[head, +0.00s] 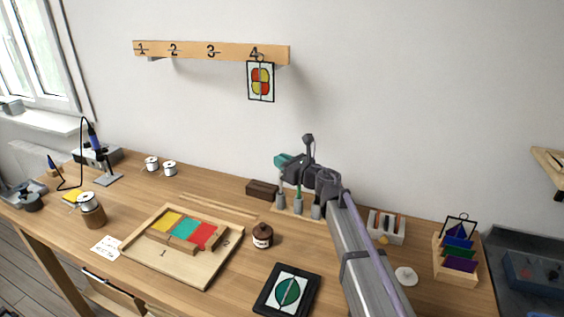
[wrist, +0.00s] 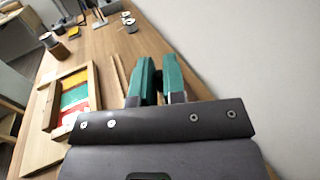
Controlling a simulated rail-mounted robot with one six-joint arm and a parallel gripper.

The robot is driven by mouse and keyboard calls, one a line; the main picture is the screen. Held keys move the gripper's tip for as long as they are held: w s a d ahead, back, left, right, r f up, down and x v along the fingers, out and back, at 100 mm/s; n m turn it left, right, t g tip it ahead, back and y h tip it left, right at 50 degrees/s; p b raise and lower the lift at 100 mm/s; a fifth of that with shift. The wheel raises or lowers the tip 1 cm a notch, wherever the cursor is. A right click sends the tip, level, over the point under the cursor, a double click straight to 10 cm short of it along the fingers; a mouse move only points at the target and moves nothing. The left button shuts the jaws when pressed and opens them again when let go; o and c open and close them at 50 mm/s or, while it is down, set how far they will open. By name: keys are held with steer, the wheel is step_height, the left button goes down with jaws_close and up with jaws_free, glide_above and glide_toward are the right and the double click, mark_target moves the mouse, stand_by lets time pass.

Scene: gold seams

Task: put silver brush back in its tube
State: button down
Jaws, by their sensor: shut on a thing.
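My gripper (head: 283,160) has teal fingers and is above a small wooden rack (head: 292,211) on the table. Its fingers (wrist: 160,82) are close together in the wrist view, shut on the silver brush. The brush is mostly hidden; only a thin shape seems to show below the fingers, over the left tube. The rack carries a left grey tube (head: 281,201), a middle tube (head: 298,206) and a right tube (head: 316,211). A teal-handled brush (head: 299,190) stands upright at the middle tube. I cannot tell whether the silver brush's lower end is inside a tube.
A dark wooden block (head: 262,189) lies left of the rack. A white holder (head: 386,228) is to the right. The wall is close behind.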

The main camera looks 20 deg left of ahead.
steer(key=shift+f+b, duration=0.5)
steer(key=shift+f, duration=0.15)
steer(key=c, duration=1.1)
jaws_free()
steer(key=shift+o, duration=0.3)
steer(key=o, duration=0.4)
step_height(320, 180, up, 7)
steer(key=p, duration=0.7)
